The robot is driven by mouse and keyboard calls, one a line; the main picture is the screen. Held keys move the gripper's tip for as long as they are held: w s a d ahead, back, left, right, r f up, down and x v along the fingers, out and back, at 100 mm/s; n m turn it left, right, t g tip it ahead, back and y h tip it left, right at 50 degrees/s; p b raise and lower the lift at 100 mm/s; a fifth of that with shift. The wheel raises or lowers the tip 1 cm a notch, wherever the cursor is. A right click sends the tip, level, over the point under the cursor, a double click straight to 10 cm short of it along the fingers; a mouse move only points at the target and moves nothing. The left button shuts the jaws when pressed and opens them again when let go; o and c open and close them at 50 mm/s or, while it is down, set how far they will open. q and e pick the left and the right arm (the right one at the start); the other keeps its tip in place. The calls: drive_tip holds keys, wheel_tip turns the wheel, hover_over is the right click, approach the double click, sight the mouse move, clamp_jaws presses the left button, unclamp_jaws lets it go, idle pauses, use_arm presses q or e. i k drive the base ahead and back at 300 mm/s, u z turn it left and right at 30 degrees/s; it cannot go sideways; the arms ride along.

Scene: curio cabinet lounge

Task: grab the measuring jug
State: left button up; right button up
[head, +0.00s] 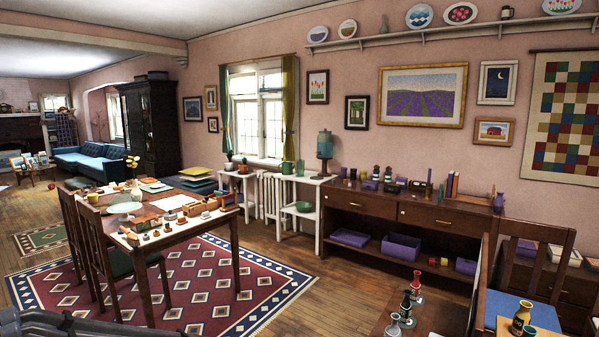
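I cannot pick out a measuring jug for certain in the head view. A small green vessel (287,168), perhaps a jug or can, stands on the white stand by the window; it is too small to tell which. Small items on the long dining table (236,262) and the dark sideboard (448,218) are also too small to name surely. A dark grey part of my own body shows at the bottom left edge. Neither of my grippers is in view.
A patterned red rug (275,283) lies under the dining table, with chairs along its left side. Bare wooden floor (345,284) is open between that table and the sideboard. A nearer table (440,318) with small bottles and a chair (535,262) block the lower right.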

sight(300, 163)
drive_tip(key=u, duration=0.35)
drive_tip(key=k, duration=0.4)
drive_tip(key=u, duration=0.55)
drive_tip(key=i, duration=2.4)
drive_tip(key=z, duration=1.1)
drive_tip(key=i, duration=1.65)
drive_tip(key=z, duration=0.35)
drive_tip(key=i, duration=1.9)
drive_tip(key=u, duration=0.7)
drive_tip(key=i, duration=2.25)
drive_tip(key=u, duration=0.25)
